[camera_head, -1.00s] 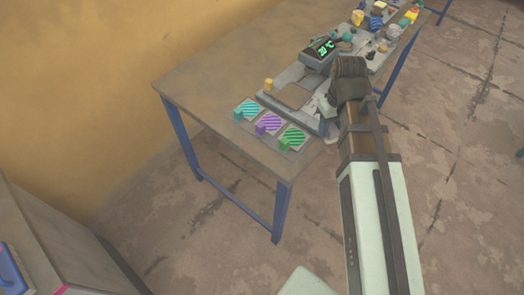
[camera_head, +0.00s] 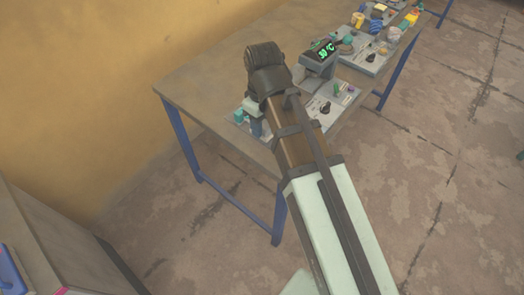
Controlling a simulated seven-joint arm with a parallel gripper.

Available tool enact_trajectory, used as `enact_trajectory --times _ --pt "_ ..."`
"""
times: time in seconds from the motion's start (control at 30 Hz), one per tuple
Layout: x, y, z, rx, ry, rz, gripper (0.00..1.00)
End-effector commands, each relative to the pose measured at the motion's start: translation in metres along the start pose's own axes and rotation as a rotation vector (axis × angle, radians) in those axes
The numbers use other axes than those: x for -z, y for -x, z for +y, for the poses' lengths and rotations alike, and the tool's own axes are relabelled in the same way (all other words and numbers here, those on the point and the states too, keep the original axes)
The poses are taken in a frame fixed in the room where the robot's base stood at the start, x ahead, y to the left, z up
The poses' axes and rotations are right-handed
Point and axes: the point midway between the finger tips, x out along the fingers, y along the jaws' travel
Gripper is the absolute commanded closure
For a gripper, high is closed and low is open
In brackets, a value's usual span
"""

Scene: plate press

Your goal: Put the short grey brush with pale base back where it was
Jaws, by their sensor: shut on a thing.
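My gripper (camera_head: 254,118) points down over the near left part of the table, beside a small teal block (camera_head: 238,115). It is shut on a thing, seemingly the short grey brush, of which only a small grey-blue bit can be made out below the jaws. The pale base cannot be told apart from the pale gripper. My wrist and forearm hide most of the striped plates and the plate press area. I cannot tell whether the held thing touches anything.
A device with a green lit display (camera_head: 320,50) stands on the table (camera_head: 195,80). Right of my forearm lies a grey board (camera_head: 340,100) with small dark items. The left table top is clear.

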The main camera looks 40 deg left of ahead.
Motion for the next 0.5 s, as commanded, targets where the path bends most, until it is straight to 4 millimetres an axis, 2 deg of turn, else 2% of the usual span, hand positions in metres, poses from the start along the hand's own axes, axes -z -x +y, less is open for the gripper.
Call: enact_trajectory --times 0.5 --pt "0.000 -0.055 -0.001 0.001 0.001 -0.001 0.93"
